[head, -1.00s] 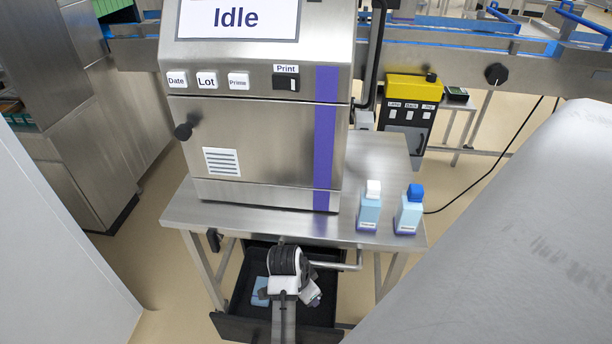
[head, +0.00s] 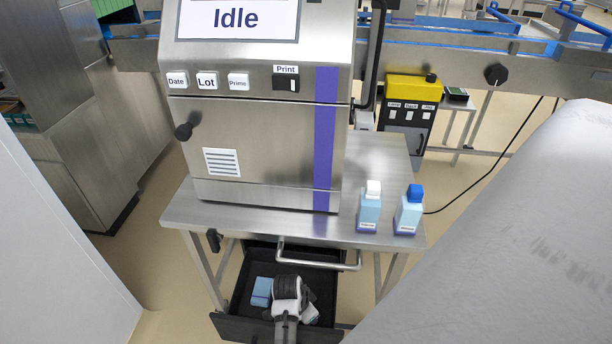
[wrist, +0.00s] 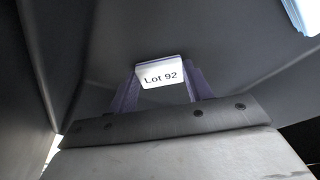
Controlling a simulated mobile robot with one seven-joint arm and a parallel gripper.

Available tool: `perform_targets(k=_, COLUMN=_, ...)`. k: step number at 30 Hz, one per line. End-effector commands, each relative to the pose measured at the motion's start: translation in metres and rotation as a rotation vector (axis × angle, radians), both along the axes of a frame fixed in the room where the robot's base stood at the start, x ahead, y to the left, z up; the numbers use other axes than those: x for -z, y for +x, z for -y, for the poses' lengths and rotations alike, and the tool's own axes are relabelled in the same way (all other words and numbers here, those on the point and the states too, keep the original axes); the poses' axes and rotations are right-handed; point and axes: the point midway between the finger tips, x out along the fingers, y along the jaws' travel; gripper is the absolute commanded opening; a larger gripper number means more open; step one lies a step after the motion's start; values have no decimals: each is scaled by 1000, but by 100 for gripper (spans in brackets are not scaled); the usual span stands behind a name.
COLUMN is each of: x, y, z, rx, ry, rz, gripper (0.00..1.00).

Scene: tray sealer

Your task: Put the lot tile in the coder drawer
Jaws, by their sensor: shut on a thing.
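The lot tile (wrist: 161,73), a small white block printed "Lot 92", is between the two purple fingers of my gripper (wrist: 160,88) in the wrist view. My gripper is shut on it. Dark walls surround it on several sides. In the head view my gripper (head: 286,284) is over the open black coder drawer (head: 245,328) below the steel table. The tile is hidden there by my wrist. I cannot tell whether the tile touches the drawer floor.
A blue block (head: 262,291) lies in the drawer left of my gripper, and a grey-white item (head: 310,313) lies at its right. The coder (head: 260,150) stands on the table (head: 375,170). A white-capped bottle (head: 369,212) and a blue-capped bottle (head: 409,215) stand at right.

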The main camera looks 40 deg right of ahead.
Motion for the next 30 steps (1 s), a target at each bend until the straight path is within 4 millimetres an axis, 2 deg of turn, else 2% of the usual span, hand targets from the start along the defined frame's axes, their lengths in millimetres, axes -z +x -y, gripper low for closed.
perform_targets(k=4, x=4, y=0, z=0, rx=-1, ry=0, rz=0, gripper=25)
perform_targets(k=5, x=3, y=0, z=0, rx=0, ry=0, rz=0, gripper=54)
perform_targets(k=9, x=2, y=0, z=0, rx=0, ry=0, rz=0, gripper=72)
perform_targets(k=17, x=2, y=0, z=0, rx=0, ry=0, rz=0, gripper=72)
perform_targets(k=20, x=-4, y=1, z=-1, rx=-1, ry=-1, rz=2, gripper=72)
perform_targets(k=30, x=-56, y=2, z=-15, rx=-3, ry=-2, rz=2, gripper=72)
